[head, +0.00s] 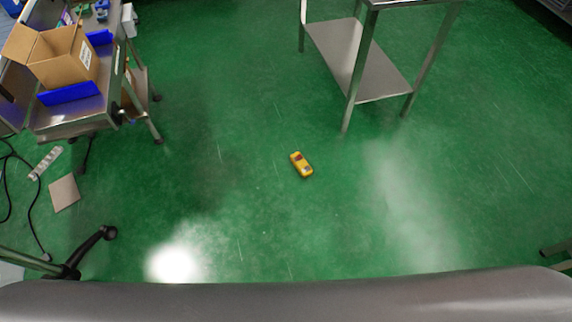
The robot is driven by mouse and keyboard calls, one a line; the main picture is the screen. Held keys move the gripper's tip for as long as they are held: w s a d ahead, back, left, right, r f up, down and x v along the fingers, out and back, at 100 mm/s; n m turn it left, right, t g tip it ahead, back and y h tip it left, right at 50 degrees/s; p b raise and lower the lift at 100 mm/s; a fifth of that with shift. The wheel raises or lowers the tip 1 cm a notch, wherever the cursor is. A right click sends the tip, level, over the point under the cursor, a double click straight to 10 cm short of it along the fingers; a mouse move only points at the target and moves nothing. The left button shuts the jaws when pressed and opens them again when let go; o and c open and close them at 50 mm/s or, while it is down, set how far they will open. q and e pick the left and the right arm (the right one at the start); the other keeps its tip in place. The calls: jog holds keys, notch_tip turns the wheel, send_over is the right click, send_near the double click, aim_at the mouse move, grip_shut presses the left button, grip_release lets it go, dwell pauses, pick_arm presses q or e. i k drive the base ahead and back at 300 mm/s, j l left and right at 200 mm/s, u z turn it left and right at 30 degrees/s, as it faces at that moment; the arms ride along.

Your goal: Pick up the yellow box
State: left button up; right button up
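A small yellow box-like thing (301,165) with a dark reddish patch near its upper end lies on the green floor near the middle of the head view. It lies slightly tilted in the picture, with bare floor all around it. Neither of my grippers shows in the head view, and nothing touches the yellow thing.
A metal table with a lower shelf (345,62) stands beyond it, up and right. A cart at the left holds an open cardboard box (65,58). A power strip (45,163), cables and a flat plate (64,193) lie at the left. A grey surface (300,300) spans the bottom.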

aim_at(300, 164)
jog(key=i+l+u, duration=0.25)
jog(key=l+u, duration=0.25)
jog(key=i+l+u, duration=0.25)
jog(key=l, duration=0.2)
jog(key=l+u, duration=0.25)
jog(key=l, duration=0.1)
